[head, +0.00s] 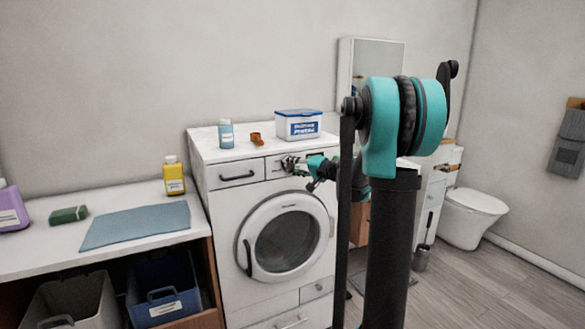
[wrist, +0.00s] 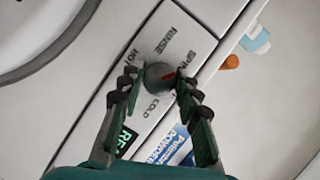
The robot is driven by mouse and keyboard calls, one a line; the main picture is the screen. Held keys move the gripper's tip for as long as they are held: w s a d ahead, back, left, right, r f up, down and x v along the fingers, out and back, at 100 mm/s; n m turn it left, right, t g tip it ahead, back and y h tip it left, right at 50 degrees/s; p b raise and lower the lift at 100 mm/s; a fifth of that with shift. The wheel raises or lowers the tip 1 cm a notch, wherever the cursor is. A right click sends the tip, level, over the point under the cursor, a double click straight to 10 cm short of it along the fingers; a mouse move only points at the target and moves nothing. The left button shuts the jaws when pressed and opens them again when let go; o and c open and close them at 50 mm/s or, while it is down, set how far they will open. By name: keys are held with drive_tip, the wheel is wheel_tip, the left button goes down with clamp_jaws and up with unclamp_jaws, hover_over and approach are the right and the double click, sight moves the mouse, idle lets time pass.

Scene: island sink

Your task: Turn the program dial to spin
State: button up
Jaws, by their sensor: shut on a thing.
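The program dial (wrist: 158,75) is a small grey round knob with a red mark on the washing machine's light panel (wrist: 207,17). The labels HOT, RINSE, SPIN and COLD stand around it, HOT partly covered by a finger. The red mark points right and slightly up, roughly toward the SPIN label (wrist: 188,61). My gripper (wrist: 159,84) has one green-and-black finger on each side of the dial and is shut on it. In the head view my gripper (head: 292,163) is at the washing machine's (head: 225,245) upper front; the dial is hidden or too small there.
On the machine's top stand a blue-and-white bottle (head: 226,133), an orange item (head: 256,139) and a lidded powder box (head: 298,124). The round door (head: 285,243) is shut below. A counter with a blue mat (head: 135,225) and a yellow bottle (head: 174,176) is at left.

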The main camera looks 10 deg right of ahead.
drive_tip(key=o, duration=1.2)
drive_tip(key=shift+c, duration=0.2)
drive_tip(key=v, duration=1.2)
